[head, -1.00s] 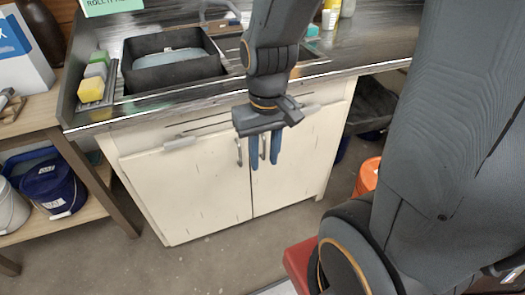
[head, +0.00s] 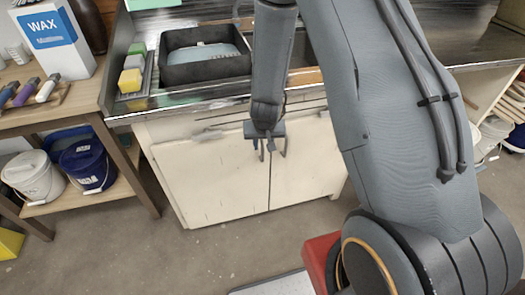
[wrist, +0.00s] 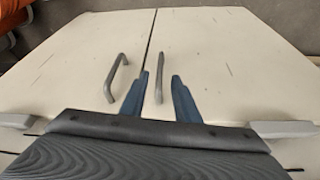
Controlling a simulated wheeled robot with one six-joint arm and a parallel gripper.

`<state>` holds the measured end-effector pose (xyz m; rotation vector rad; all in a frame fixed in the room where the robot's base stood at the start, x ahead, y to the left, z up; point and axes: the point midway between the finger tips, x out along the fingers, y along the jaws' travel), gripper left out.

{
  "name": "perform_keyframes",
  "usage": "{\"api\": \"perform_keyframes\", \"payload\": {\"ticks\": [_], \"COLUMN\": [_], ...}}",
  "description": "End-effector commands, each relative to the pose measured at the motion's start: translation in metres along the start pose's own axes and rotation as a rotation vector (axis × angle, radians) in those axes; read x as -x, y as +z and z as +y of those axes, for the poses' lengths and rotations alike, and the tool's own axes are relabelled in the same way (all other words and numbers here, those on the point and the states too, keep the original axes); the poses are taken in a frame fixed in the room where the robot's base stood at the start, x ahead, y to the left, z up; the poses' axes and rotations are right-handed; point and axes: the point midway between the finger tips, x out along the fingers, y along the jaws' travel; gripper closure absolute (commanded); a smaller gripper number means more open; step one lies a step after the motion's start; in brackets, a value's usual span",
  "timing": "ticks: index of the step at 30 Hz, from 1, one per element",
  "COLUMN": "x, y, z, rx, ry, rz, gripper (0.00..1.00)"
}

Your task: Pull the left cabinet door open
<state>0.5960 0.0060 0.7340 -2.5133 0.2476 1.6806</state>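The left cabinet door (head: 208,180) is cream and shut, left of the centre seam under the sink counter. It fills the right half of the wrist view (wrist: 228,65), which shows the cabinet turned round. Its grey bar handle (wrist: 158,80) stands beside the seam. My gripper (wrist: 160,75) is open, with its two blue fingers apart. In the wrist view the handle lies between them; contact cannot be told. In the head view my gripper (head: 267,148) is in front of the handles and partly hides them. The right door (head: 308,165) is shut too, with its own handle (wrist: 115,78).
The counter's front edge (head: 190,108) runs above the doors. A wooden shelf (head: 100,205) with a white bucket (head: 33,178) and a blue bucket (head: 87,165) stands at the left. Floor (head: 200,250) before the left door is clear.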

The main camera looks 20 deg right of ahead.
Motion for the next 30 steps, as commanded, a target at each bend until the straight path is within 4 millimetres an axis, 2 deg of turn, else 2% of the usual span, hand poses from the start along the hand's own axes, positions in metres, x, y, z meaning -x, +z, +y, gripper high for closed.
{"api": "perform_keyframes", "payload": {"ticks": [18, 30], "x": [-0.069, -0.077], "y": [0.000, 0.000], "z": [0.000, 0.000], "rx": [0.000, -0.001], "ry": [0.001, 0.000], "rz": [0.000, 0.001], "gripper": [0.71, 0.71]}}
